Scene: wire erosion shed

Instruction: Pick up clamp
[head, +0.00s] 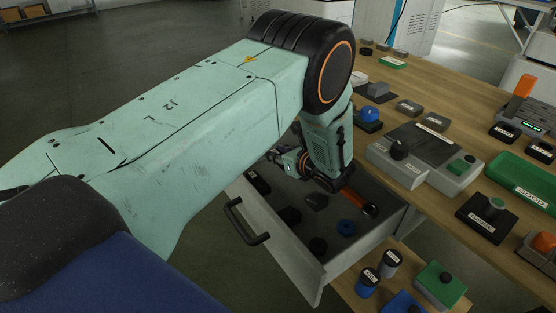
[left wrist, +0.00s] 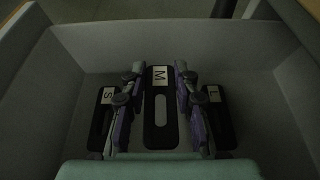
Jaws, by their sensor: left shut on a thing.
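Three black slotted clamps lie side by side in the open drawer in the left wrist view: one labelled S (left wrist: 104,118) on the left, one labelled M (left wrist: 159,105) in the middle, and one labelled L (left wrist: 217,120) on the right. My left gripper (left wrist: 158,78) has a finger on each side of the M clamp and is shut on it. The fingers partly cover the S and L clamps. In the head view my left arm reaches down into the drawer, and its wrist hides much of the gripper and the clamp. My right gripper is not in view.
The grey drawer (head: 283,257) stands pulled out, with walls around the gripper. The wooden bench (head: 440,95) at the right carries a control box (head: 403,168) and a green tray (head: 520,183).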

